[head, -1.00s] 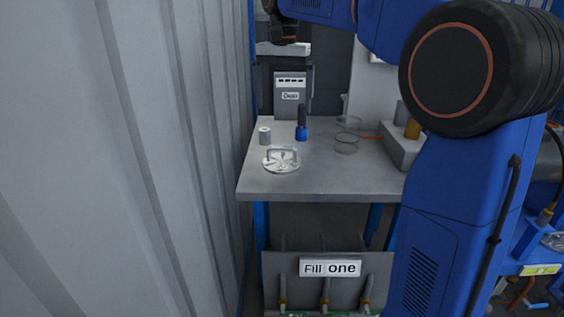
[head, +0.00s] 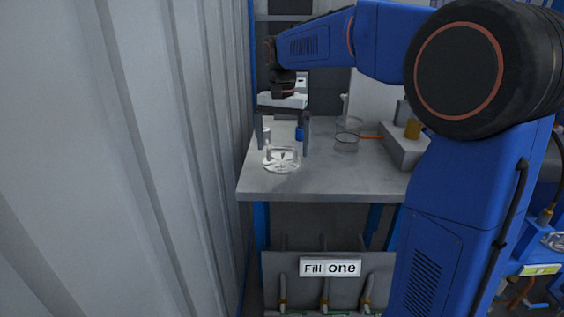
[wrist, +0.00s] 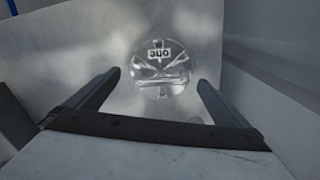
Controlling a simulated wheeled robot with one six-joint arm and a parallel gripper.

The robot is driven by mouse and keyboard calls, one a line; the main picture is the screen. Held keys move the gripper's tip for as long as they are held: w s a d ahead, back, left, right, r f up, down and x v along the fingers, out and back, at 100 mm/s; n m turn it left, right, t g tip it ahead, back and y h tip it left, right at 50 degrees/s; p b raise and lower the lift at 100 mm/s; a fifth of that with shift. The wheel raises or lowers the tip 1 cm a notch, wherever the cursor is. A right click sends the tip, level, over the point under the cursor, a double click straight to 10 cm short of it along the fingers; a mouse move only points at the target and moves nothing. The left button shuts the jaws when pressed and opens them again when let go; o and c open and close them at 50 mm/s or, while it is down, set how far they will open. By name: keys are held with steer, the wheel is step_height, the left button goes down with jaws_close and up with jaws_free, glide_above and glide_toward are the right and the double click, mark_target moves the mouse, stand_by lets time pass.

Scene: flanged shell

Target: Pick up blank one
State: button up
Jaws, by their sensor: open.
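Blank one (head: 281,163) is a round, flat, pale piece with a raised middle, lying on the grey table. In the wrist view it (wrist: 160,75) shows shiny, with a white label reading "one" upside down. My gripper (head: 283,151) is open above it, pointing down, with one finger to each side in the picture. In the wrist view the fingertips (wrist: 159,79) stand left and right of the blank, apart from it, with nothing between them in contact.
The grey table (head: 320,180) has bare room at its front. A small grey cylinder and a blue-based black item (head: 299,133) stand behind the blank, partly hidden by my fingers. Glass rings (head: 347,135) and a grey block (head: 404,150) are to the right. A ribbed wall (head: 130,150) is close left.

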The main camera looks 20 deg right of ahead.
mark_target(282, 161)
steer(key=shift+a+f, duration=0.1)
steer(key=shift+f, duration=1.85)
steer(key=shift+c, duration=0.3)
steer(key=shift+r, duration=0.1)
steer(key=c, duration=1.7)
